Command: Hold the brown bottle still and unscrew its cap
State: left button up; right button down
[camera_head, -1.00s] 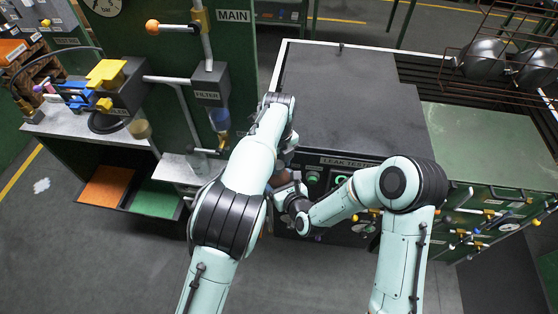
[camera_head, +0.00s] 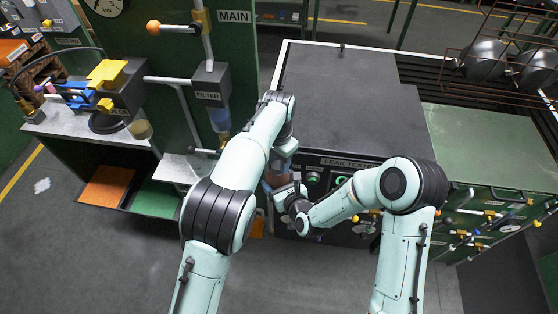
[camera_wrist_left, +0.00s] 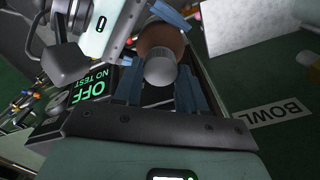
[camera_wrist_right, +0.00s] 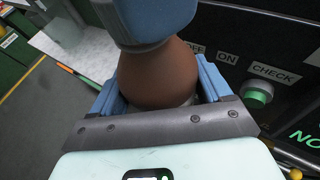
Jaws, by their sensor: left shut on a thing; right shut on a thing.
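The brown bottle (camera_wrist_right: 158,72) fills the middle of the right wrist view. My right gripper (camera_wrist_right: 160,84) is shut on its body, with a blue finger on each side. In the left wrist view the bottle (camera_wrist_left: 160,38) shows behind its grey-white cap (camera_wrist_left: 160,70). My left gripper (camera_wrist_left: 161,76) is shut on the cap, with blue fingers on either side. In the right wrist view a blue finger of my left gripper hides the cap. In the head view my arms mostly hide the bottle.
The dark leak tester cabinet (camera_head: 350,110) stands close beside the bottle, with a green button (camera_wrist_right: 258,94) near my right gripper. To the left are the filter panel (camera_head: 211,85) and a small grey shelf (camera_head: 185,166). Open floor (camera_head: 110,260) lies at lower left.

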pick_arm(q)
jog(key=n, duration=0.4)
jog(key=shift+w+r+n, duration=0.15)
jog(key=shift+w+n, duration=0.05)
jog(key=shift+n, duration=0.1)
pick_arm(e)
jog(key=shift+s+a, duration=0.2)
jog(key=shift+a, duration=0.2)
pick_arm(q)
jog(key=n, duration=0.4)
jog(key=shift+n, duration=0.3)
jog(key=n, duration=0.4)
jog(key=shift+s+n, duration=0.1)
jog(key=shift+n, duration=0.2)
jog(key=n, duration=1.1)
jog(key=shift+s, duration=0.2)
jog(key=n, duration=0.4)
jog(key=shift+s+d+n, duration=0.1)
jog(key=shift+n, duration=0.2)
jog(key=n, duration=0.4)
jog(key=shift+d, duration=0.1)
jog(key=shift+r, duration=0.15)
